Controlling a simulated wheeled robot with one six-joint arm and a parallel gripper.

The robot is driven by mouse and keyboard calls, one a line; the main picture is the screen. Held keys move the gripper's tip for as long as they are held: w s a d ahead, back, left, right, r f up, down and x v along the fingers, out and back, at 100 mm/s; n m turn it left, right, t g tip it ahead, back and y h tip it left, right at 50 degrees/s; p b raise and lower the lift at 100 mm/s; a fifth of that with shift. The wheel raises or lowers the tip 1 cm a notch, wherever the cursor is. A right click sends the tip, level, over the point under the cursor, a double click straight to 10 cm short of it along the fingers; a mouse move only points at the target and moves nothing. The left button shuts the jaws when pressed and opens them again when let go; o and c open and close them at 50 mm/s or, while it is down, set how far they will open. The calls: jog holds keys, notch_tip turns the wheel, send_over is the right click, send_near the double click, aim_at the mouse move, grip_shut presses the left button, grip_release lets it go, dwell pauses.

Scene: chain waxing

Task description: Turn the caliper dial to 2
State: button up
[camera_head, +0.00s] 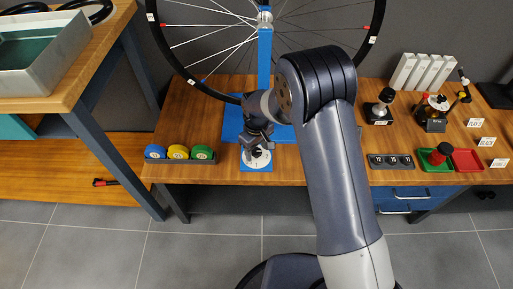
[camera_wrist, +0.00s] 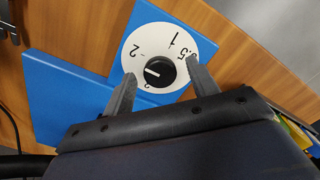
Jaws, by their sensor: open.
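The caliper dial (camera_wrist: 144,36) is a white round face with a black knob (camera_wrist: 160,72) in its middle, on a blue base. In the wrist view its printed marks include 0.5, 1 and 2, plus one partly hidden low mark. The knob's white line points left, between the 2 and that low mark. My gripper (camera_wrist: 161,70) is open, one finger on each side of the knob with gaps showing. In the head view the dial (camera_head: 257,163) lies at the bench's front edge, partly hidden under my gripper (camera_head: 255,149).
A spoked wheel (camera_head: 194,82) stands on a blue stand (camera_head: 265,52) behind the dial. A rack of coloured rolls (camera_head: 178,153) is to the left. A numbered tray (camera_head: 390,161) and green and red trays (camera_head: 467,160) are to the right. Bench beside the dial is bare.

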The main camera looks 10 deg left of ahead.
aim_at(257, 151)
notch_tip(257, 151, up, 11)
jog(key=p, duration=0.1)
dwell(0.5)
jog(key=shift+f, duration=0.1)
notch_tip(257, 151, down, 11)
jog(key=shift+r+b, duration=0.1)
jog(key=shift+b, duration=0.4)
dwell(0.3)
